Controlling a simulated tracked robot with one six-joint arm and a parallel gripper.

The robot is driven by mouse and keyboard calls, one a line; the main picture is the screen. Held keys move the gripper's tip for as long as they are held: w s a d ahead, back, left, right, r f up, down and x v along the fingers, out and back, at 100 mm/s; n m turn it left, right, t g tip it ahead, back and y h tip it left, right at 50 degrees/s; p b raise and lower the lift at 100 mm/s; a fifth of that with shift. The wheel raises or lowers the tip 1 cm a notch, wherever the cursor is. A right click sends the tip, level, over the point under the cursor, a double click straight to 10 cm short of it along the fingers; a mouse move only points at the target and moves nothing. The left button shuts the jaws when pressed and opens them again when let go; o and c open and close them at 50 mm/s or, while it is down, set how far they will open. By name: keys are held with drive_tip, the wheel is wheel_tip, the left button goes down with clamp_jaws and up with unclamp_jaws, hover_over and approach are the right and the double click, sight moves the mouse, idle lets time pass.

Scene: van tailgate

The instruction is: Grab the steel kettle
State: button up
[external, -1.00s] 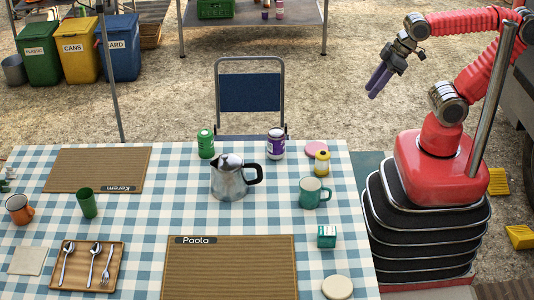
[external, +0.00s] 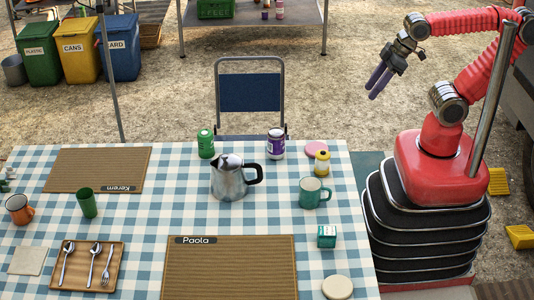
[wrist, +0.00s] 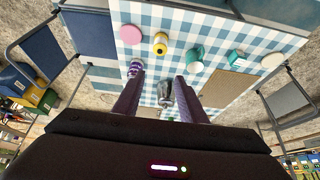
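The steel kettle (external: 229,180), a moka-pot shape with a black handle on its right, stands upright near the middle of the checked table. My gripper (external: 376,83) is raised in the air to the right of and beyond the table, well away from the kettle. Its two purple fingers point down. In the wrist view my gripper (wrist: 178,82) shows its fingers spread apart with nothing held. The kettle (wrist: 165,94) appears in that view between the fingers, far off and partly covered by the right finger.
Near the kettle stand a green can (external: 206,144), a purple-labelled jar (external: 275,144), a yellow jar (external: 322,163), a teal mug (external: 313,193) and a teal box (external: 326,236). Paola's mat (external: 230,270) lies in front. A folding chair (external: 250,95) stands behind the table.

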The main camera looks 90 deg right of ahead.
drive_tip(key=shift+d, duration=0.1)
drive_tip(key=w+d+f+m+g+y, duration=0.1)
drive_tip(key=w+f+m+g+y, duration=0.2)
drive_tip(key=w+f+m, duration=0.7)
drive_tip(key=w+f+m+g+y, duration=0.3)
drive_tip(key=w+f, duration=1.1)
drive_tip(key=w, duration=0.4)
drive_tip(key=w+a+r+m+t+y, duration=0.1)
drive_tip(key=w+a+r+m+y, duration=0.1)
drive_tip(key=w+m, duration=0.5)
drive_tip(key=shift+w+r+m+t+y, duration=0.25)
drive_tip(key=shift+w+m+y, duration=0.2)
drive_tip(key=shift+w, duration=0.4)
drive_tip(key=shift+a+f, duration=0.1)
drive_tip(key=shift+a, duration=0.05)
drive_tip(key=shift+x, duration=4.25)
